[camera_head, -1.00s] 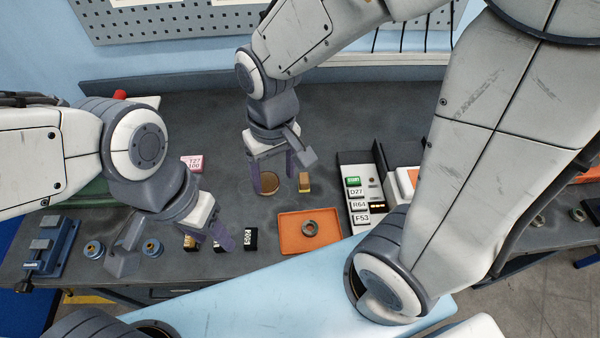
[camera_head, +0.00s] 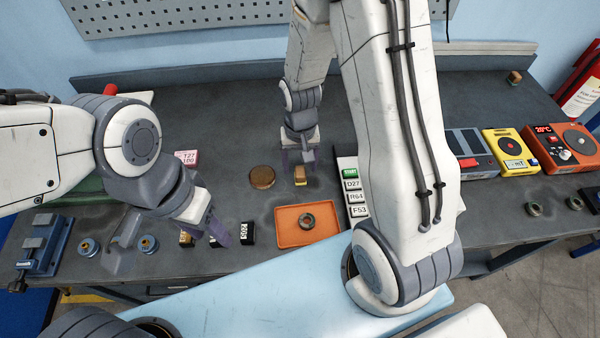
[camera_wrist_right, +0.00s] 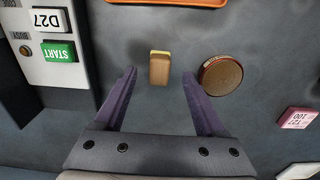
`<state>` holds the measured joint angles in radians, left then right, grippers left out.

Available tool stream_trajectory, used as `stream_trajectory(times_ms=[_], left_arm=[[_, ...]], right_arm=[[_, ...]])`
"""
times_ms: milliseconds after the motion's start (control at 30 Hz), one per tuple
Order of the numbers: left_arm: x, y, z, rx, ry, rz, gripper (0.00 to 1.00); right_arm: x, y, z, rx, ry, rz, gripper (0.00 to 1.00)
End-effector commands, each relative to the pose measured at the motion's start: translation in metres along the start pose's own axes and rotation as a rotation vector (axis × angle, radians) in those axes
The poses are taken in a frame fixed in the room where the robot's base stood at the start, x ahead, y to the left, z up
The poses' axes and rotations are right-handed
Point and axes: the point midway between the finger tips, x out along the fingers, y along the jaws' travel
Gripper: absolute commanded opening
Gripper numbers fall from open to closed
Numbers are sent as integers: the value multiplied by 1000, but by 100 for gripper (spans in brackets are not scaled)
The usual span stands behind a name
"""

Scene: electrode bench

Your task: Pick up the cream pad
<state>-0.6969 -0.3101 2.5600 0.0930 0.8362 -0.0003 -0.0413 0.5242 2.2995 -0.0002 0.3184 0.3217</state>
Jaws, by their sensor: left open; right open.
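A small tan block (camera_head: 300,175) with a pale yellow edge lies on the dark bench in the head view; it is the nearest match to a cream pad, though I cannot tell for sure. In the right wrist view the block (camera_wrist_right: 159,68) shows just beyond and between the fingertips, touching neither. My right gripper (camera_head: 299,160) is open and empty, with its purple fingers (camera_wrist_right: 160,75) on either side of the block's line. My left gripper (camera_head: 170,235) is open at the left, over the front of the bench, away from the block; its far finger shows best.
A round brown disc (camera_head: 262,177) lies close left of the block. An orange tray (camera_head: 290,235) with a metal ring is in front. A labelled panel (camera_head: 352,198) stands to the right, partly behind my arm. A pink pad (camera_head: 187,157) and dark labelled blocks (camera_head: 247,233) are left.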

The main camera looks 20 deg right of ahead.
Motion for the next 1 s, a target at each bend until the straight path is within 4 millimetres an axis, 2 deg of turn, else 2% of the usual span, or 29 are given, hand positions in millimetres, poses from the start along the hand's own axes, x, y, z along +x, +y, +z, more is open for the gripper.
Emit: stream_trajectory(times_ms=[200, 500, 533, 667, 700, 733, 1000], left_arm=[[-6, 0, 0, 0, 0, 0, 50], [-6, 0, 0, 0, 0, 0, 50], [-6, 0, 0, 0, 0, 0, 50], [-6, 0, 0, 0, 0, 0, 50], [-6, 0, 0, 0, 0, 0, 50], [-6, 0, 0, 0, 0, 0, 50], [-6, 0, 0, 0, 0, 0, 50]], right_arm=[[27, 1, -1, 0, -3, 2, 72], [32, 1, -2, 0, 1, 0, 72], [32, 1, -2, 0, 1, 0, 69], [32, 1, -1, 0, 1, 0, 19], [32, 1, -1, 0, 1, 0, 4], [32, 1, -1, 0, 1, 0, 0], [31, 1, -2, 0, 1, 0, 0]])
